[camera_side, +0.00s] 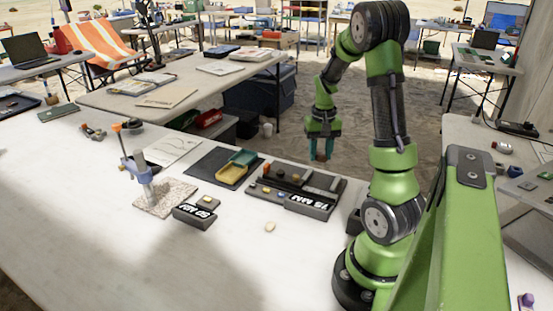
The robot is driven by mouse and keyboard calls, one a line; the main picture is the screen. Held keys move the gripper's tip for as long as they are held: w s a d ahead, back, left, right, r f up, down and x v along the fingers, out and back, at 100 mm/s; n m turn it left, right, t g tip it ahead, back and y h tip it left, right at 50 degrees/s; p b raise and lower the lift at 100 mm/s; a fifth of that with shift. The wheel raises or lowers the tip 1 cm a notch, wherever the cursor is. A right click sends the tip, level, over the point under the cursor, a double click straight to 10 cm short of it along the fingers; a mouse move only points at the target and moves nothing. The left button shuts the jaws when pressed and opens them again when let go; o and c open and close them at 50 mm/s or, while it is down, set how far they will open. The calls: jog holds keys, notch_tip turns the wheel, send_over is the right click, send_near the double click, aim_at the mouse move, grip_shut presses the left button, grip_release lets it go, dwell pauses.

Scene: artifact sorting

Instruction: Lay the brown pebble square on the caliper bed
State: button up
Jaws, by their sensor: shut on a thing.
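My gripper (320,155) points down with its teal fingers above the far edge of the table, behind the black compartment tray. A small dark block with a white-lettered front (194,216) stands left of the tray, with a tan pebble (205,202) on top. A measuring stand with a blue clamp (143,178) rises from a speckled stone slab (176,197). I cannot tell for certain which of these is the caliper bed.
The black compartment tray (335,202) holds several small pieces. Left of it a green and yellow tray (236,168) lies on a dark mat (204,166). A pale pebble (270,227) lies alone in front. The near white table (230,275) is clear.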

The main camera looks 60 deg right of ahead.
aim_at(319, 183)
jog(key=shift+s+d+n, duration=0.15)
jog(key=shift+s+n, duration=0.1)
jog(key=shift+n, duration=0.75)
jog(key=n, duration=0.4)
jog(key=shift+f+n, duration=0.1)
jog(key=shift+n, duration=0.3)
jog(key=shift+f, duration=4)
jog(key=shift+f, duration=0.1)
jog(key=o, duration=1)
